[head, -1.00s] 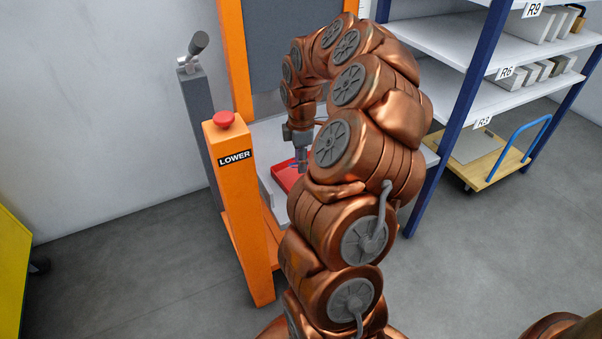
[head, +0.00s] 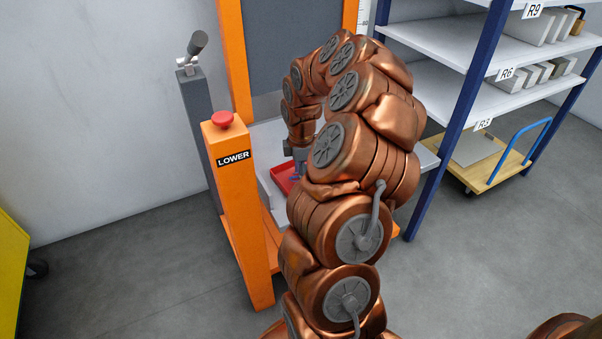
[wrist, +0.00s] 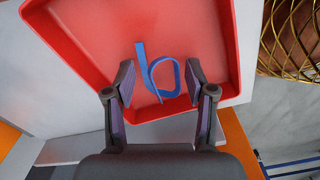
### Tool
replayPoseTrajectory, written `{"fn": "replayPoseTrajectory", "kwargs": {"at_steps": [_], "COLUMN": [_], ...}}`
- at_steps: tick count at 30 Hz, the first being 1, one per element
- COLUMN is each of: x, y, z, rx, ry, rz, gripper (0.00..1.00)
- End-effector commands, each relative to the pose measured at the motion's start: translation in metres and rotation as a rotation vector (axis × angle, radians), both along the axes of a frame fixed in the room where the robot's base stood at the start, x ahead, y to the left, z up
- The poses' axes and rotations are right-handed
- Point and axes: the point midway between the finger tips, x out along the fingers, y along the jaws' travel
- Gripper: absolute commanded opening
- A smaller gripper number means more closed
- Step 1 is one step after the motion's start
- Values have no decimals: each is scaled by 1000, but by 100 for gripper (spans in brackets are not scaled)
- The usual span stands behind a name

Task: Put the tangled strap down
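A blue strap (wrist: 160,80), bent into a loop with a straight end, appears to lie on the floor of a red tray (wrist: 225,50) in the wrist view. My gripper (wrist: 160,72) is open, with one finger on each side of the strap. The fingertips look close to the strap's edges, but I cannot tell whether they touch it. In the head view the tray (head: 282,173) shows beneath my gripper (head: 296,172), partly hidden by my arm. The strap is not clear there.
An orange post (head: 240,215) with a red button and a LOWER label stands left of the tray. A grey post (head: 197,115) with a lever is behind it. A blue-framed shelf rack (head: 470,85) and a yellow cart (head: 478,165) are at the right.

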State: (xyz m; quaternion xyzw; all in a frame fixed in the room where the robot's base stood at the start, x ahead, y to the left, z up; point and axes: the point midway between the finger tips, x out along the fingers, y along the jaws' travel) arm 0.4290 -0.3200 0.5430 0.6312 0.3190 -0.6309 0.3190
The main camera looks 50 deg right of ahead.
Motion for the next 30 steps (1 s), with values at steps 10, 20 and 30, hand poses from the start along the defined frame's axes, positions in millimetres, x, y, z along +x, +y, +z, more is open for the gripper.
{"fn": "replayPoseTrajectory", "kwargs": {"at_steps": [10, 20, 30], "x": [0, 1, 1], "y": [0, 0, 0], "z": [0, 22, 85], "rx": [0, -2, -3], "ry": [0, -5, -4], "rz": [1, 1, 0], "gripper": [66, 66, 66]}}
